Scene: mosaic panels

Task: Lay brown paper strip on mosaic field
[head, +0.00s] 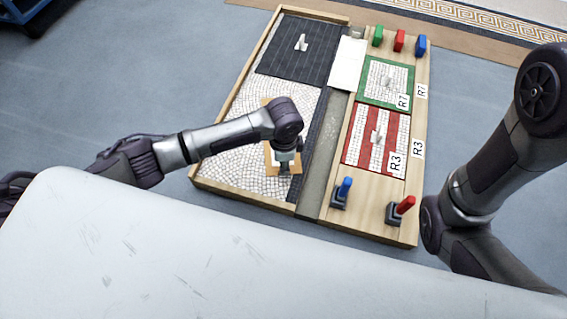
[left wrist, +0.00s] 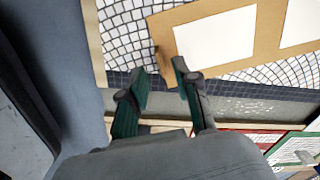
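The brown paper strip (head: 270,168) lies on the pale mosaic field (head: 237,168), partly hidden under my left arm in the head view. In the left wrist view the strip (left wrist: 165,24) carries white rectangles, and a darker brown tab (left wrist: 162,66) stands at its near end. My left gripper (head: 287,170) is over this end, by the dark border row. In the left wrist view its two fingers (left wrist: 160,78) are apart, with the tab just beyond and between the tips. Contact is unclear. My right arm shows at the right, but its gripper is out of view.
A dark panel (head: 298,58) with a handle lies at the field's far end. A white sheet (head: 347,64), a green-framed panel (head: 373,95) and a red-striped panel (head: 360,136) lie to the right. Blue (head: 344,188) and red (head: 403,206) handled tools stand near the front edge.

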